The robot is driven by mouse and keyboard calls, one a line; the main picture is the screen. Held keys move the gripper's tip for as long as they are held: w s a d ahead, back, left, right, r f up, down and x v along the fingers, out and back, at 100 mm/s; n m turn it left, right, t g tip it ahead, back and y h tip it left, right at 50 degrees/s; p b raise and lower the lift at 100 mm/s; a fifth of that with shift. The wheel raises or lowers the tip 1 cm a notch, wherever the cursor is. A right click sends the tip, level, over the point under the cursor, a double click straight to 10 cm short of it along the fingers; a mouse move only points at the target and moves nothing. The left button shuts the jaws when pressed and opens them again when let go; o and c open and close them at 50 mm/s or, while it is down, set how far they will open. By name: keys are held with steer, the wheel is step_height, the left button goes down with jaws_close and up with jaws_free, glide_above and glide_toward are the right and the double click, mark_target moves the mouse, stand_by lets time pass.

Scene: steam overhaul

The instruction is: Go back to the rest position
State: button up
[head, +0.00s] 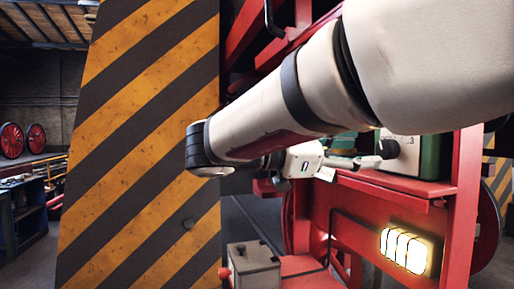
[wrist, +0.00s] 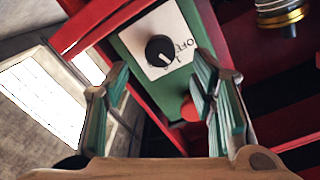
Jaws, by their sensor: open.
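My gripper (wrist: 160,76) is open in the wrist view, with its two teal-padded fingers apart and nothing between them. Beyond the fingertips is a green control box (wrist: 128,42) with a white plate, a black rotary knob (wrist: 160,50) and a red button (wrist: 190,108). The knob lies in the gap between the fingers in the picture, and no contact shows. The right finger partly hides the red button. In the head view my white arm reaches across from the upper right and folds back towards the green box (head: 435,152); the fingers are hard to make out there.
A red metal frame (head: 466,190) surrounds the box. A yellow-black striped pillar (head: 140,150) stands left of my arm's bend. A lit lamp (head: 406,250) sits low on the frame. A grey box (head: 252,265) with a red knob stands below my arm.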

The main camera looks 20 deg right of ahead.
steer(key=shift+a, duration=0.25)
steer(key=shift+r, duration=0.1)
